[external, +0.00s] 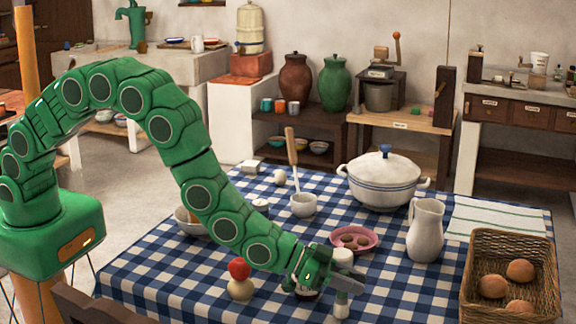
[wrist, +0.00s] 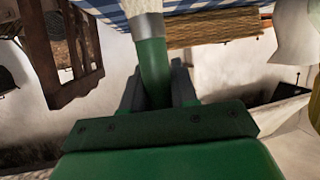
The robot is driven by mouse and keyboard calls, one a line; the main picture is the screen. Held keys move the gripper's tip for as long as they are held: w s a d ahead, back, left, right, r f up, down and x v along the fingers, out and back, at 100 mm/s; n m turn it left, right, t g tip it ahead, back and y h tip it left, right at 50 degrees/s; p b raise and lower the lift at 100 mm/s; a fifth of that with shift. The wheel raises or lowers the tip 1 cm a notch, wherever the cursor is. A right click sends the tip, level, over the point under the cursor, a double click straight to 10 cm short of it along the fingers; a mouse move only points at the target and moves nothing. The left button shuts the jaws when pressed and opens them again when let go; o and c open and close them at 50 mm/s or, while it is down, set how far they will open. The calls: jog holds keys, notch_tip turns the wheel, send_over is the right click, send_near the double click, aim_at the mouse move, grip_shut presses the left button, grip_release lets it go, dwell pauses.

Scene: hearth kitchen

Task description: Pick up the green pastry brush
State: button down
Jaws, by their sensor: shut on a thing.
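The green pastry brush (wrist: 154,72) shows in the wrist view, with a green handle, a silver band and pale bristles at the top of the picture. My gripper (wrist: 156,90) is shut on its handle, one dark finger on each side. In the external view my gripper (external: 338,272) is low over the front of the checked table, beside a small white and dark object.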

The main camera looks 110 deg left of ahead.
jog(key=s+d+r, duration=0.1)
jog(key=s+r, duration=1.1)
jog(key=s, duration=0.2)
jog(key=shift+d, duration=0.1)
dwell(0.4)
